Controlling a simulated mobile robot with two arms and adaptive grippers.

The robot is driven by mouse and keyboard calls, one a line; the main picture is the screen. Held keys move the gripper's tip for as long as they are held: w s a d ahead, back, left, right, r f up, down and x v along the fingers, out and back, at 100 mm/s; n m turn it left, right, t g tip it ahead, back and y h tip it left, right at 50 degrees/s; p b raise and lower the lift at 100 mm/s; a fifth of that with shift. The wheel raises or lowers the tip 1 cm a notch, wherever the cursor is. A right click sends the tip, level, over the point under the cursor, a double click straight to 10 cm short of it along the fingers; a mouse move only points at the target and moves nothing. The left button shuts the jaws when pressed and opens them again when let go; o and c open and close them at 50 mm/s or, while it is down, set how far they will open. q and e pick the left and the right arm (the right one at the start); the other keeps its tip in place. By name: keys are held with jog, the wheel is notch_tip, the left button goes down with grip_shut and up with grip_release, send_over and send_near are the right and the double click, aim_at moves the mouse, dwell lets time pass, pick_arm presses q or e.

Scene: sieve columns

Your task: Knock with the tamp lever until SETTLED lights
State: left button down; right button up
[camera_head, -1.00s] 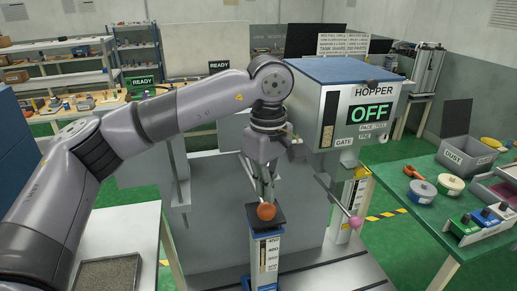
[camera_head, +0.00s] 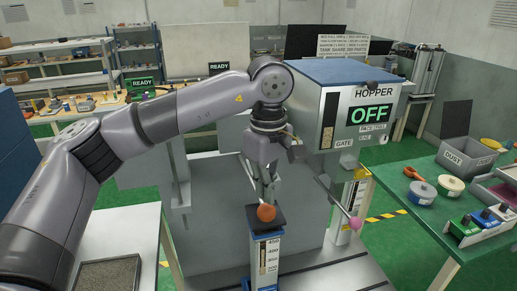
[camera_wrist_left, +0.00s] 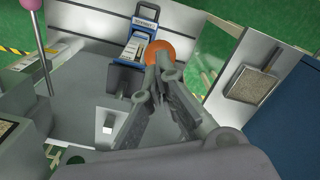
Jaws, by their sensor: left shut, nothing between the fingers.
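An orange ball knob (camera_head: 266,213), which looks like the tamp lever's end, sits over the dark top of a blue and white scaled column (camera_head: 266,252). The lever's shaft is hidden. My left gripper (camera_head: 268,198) is shut and empty, pointing down with its fingertips at the knob. In the left wrist view the fingertips (camera_wrist_left: 161,66) overlap the edge of the orange knob (camera_wrist_left: 160,49); I cannot tell whether they touch it. No lit SETTLED sign is readable; two dark signs (camera_head: 140,82) in the back read READY. My right gripper is not in view.
The hopper (camera_head: 345,100) reads OFF and stands behind the column to the right. A lever with a pink ball (camera_head: 355,222) sticks out below its gate. A green table (camera_head: 400,205) with a dust bin (camera_head: 467,158) is at the right. A gravel tray (camera_head: 108,274) lies at lower left.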

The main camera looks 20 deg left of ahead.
pick_arm(q)
jog(key=shift+f, duration=0.1)
notch_tip(320, 180, down, 10)
jog(key=b, duration=0.8)
notch_tip(320, 180, up, 12)
jog(key=p, duration=0.8)
jog(key=shift+r, duration=0.25)
jog(key=shift+f, duration=0.1)
jog(key=c, duration=2.4)
grip_release()
